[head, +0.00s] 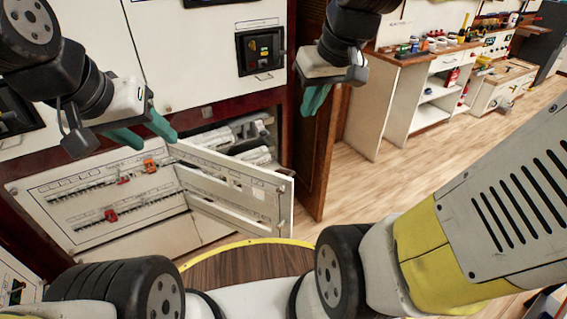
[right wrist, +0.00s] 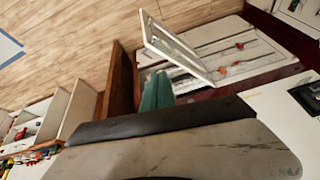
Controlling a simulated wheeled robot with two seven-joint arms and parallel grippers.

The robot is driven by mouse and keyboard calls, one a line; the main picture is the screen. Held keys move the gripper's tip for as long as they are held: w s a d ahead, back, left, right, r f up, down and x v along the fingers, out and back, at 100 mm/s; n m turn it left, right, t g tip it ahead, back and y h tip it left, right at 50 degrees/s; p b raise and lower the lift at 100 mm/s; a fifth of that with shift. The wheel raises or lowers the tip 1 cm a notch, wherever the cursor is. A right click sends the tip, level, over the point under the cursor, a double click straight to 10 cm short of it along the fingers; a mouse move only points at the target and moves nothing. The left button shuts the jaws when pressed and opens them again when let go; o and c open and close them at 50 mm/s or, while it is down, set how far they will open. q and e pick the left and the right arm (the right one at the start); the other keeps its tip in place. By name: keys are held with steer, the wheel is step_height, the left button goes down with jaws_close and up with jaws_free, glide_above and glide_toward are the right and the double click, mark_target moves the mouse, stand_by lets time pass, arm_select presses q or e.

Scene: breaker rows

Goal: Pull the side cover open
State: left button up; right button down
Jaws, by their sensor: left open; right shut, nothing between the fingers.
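The side cover (head: 232,190), a white panel with long slots, stands swung out from the lower cabinet at an angle. Its free edge is at the right, and it also shows in the right wrist view (right wrist: 182,50). Behind it is an open compartment (head: 240,135) with grey parts inside. My left gripper (head: 145,132) is open, with teal fingers above and left of the cover; I cannot tell if it touches. My right gripper (head: 316,98) is shut and empty, above and right of the cover's free edge; its fingers also show in the right wrist view (right wrist: 157,90).
A breaker panel (head: 95,200) with red and orange switches lies left of the cover. A brown wooden door (head: 318,150) stands right of the compartment. White shelves (head: 425,90) stand farther right. Wood floor (head: 390,180) between is clear.

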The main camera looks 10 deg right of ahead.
steer(key=w+d+f+n+g, duration=0.3)
steer(key=w+f, duration=0.2)
steer(key=w, duration=0.5)
steer(key=w+d+f+n+g+y, duration=0.1)
steer(key=w+d+f+n, duration=0.1)
steer(key=w+f, duration=0.35)
steer(key=w+d+f+n+g+y, duration=0.1)
steer(key=w+d+f, duration=0.1)
steer(key=f, duration=0.6)
steer(key=w+d+f+n+g+y, duration=0.1)
steer(key=w+d+f+n, duration=0.15)
steer(key=f, duration=0.45)
step_height(320, 180, down, 12)
steer(key=w+d+y, duration=0.1)
steer(key=y, duration=0.1)
steer(key=s+a+f, duration=0.4)
steer(key=a+f, duration=0.3)
steer(key=f, duration=0.1)
steer(key=shift+s+a+n+g, duration=0.3)
steer(key=shift+a+n, duration=0.1)
steer(key=shift+n, duration=0.05)
steer(key=shift+s+f, duration=0.1)
steer(key=shift+f, duration=0.05)
